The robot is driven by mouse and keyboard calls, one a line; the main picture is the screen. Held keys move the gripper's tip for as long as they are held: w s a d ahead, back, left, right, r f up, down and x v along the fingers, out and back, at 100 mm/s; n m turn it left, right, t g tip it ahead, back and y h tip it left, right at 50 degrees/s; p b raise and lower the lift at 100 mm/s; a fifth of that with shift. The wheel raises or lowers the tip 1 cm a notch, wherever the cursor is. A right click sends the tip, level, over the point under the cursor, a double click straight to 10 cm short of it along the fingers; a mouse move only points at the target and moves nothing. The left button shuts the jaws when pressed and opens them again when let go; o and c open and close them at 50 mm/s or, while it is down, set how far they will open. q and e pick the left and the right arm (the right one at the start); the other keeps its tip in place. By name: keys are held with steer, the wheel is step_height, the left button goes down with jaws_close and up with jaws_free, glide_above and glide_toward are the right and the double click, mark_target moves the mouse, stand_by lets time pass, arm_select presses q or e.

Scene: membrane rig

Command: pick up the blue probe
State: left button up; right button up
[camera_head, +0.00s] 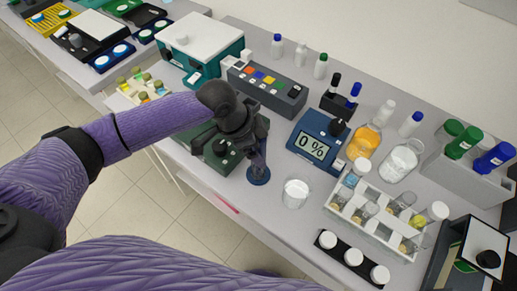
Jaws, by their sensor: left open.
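My left gripper (256,158) points down at the front part of the bench, left of the glass beaker. It is open. A dark blue round piece (259,176) shows on the bench directly below its fingertips; I cannot tell whether this is the blue probe or a base for it, as the gripper hides what is above. A slim blue-topped stick (354,91) stands upright beside a black one in a dark holder (338,106) farther back. My right gripper is not in view.
A glass beaker (295,193) is close on the right. A white vial rack (385,222) and a black tray with white caps (352,258) lie farther right. A dark green device (218,152) is close on the left.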

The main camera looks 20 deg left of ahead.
arm_select(q)
steer(key=c, duration=1)
steer(key=shift+c, duration=0.7)
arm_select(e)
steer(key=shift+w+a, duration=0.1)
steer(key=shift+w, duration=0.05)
